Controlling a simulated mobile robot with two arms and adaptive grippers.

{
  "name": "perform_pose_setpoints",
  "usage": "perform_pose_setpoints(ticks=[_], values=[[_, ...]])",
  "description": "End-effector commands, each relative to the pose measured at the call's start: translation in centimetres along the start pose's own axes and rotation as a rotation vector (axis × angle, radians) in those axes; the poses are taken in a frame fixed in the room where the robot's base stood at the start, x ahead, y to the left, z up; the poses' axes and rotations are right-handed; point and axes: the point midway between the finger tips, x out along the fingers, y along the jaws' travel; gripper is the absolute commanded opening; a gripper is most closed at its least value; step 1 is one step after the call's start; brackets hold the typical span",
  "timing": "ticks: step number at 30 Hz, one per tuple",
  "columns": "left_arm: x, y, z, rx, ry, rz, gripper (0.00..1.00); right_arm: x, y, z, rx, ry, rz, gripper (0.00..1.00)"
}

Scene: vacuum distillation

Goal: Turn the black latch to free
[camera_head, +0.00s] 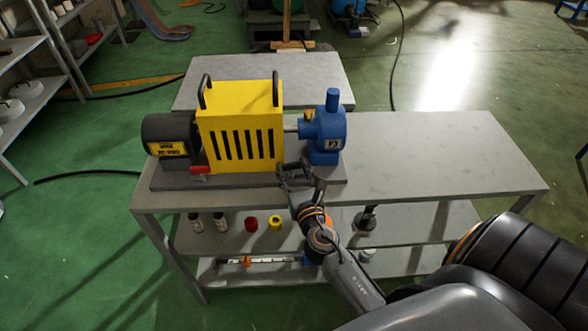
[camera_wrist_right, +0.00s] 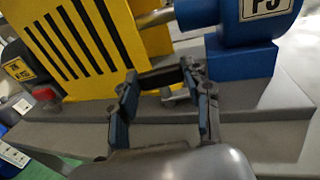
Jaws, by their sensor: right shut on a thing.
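The black latch (camera_wrist_right: 160,79) shows in the right wrist view as a short dark bar at the base of the yellow guard (camera_wrist_right: 85,45), on the side toward the blue pump (camera_wrist_right: 240,60). My right gripper (camera_wrist_right: 165,84) has a fingertip at each end of the bar and is shut on it. In the head view my right gripper (camera_head: 294,172) is at the guard's lower right corner, in front of the blue pump (camera_head: 328,130). The gripper hides most of the latch there. My left gripper is not in view.
A black motor (camera_head: 170,138) stands left of the yellow guard (camera_head: 240,125), all on a grey base plate (camera_head: 165,180). A red part (camera_head: 200,169) is at the guard's lower left. The grey table (camera_head: 440,150) is clear to the right. Jars and tools lie on the shelf below.

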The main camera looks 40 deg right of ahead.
Motion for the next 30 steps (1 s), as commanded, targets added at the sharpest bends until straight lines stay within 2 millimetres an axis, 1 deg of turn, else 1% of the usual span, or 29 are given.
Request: perform_pose_setpoints(ticks=[3,8,19,20,21,22,23,30], values=[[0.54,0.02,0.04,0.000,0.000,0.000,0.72,0.05,0.33,-0.20,0.006,0.001,-0.115,0.17],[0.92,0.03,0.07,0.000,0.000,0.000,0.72,0.07,0.40,-0.14,0.003,0.001,-0.215,0.17],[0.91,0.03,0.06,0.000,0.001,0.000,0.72,0.00,0.36,-0.03,0.000,0.001,-0.241,0.17],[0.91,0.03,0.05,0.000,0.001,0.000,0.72,0.00,0.36,-0.03,0.000,0.001,-0.241,0.53],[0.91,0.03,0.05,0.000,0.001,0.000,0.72,0.00,0.35,-0.03,0.000,0.001,-0.241,0.61],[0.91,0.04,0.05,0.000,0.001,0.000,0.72,0.00,0.35,-0.03,0.000,0.001,-0.240,0.67],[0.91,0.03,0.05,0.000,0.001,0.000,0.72,0.00,0.36,-0.02,0.000,0.001,-0.240,0.72],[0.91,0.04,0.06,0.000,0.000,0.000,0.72,0.01,0.36,0.00,0.000,0.001,-0.239,0.72]])
